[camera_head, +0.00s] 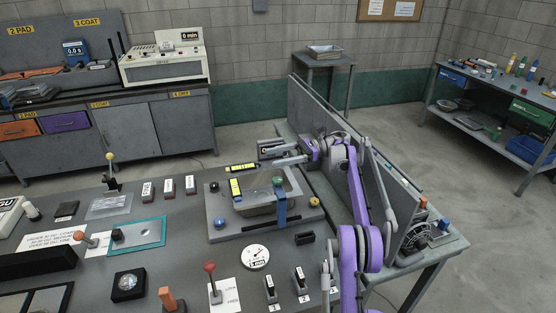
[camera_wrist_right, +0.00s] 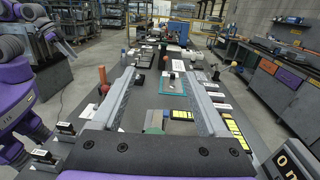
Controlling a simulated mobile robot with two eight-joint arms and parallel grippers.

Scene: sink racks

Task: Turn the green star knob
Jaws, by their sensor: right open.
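The green star knob (camera_head: 278,181) sits on top of a blue strap (camera_head: 281,208) across a clear-sided basin on a grey plate (camera_head: 215,205). My right gripper (camera_head: 268,155) is behind the knob in the head view, apart from it, with its fingers pointing left. In the right wrist view, my right gripper (camera_wrist_right: 160,77) shows two fingers spread wide with nothing held between them. A green patch (camera_wrist_right: 155,120) shows low between the fingers; I cannot tell if it is the knob. My left gripper is not in view.
A blue knob (camera_head: 220,223) and a yellow knob (camera_head: 314,201) are on the same plate. Yellow-and-black labelled blocks (camera_head: 235,188) lie beside the basin. A grey panel (camera_head: 340,140) stands upright behind my right arm. A round dial (camera_head: 255,257) is in front.

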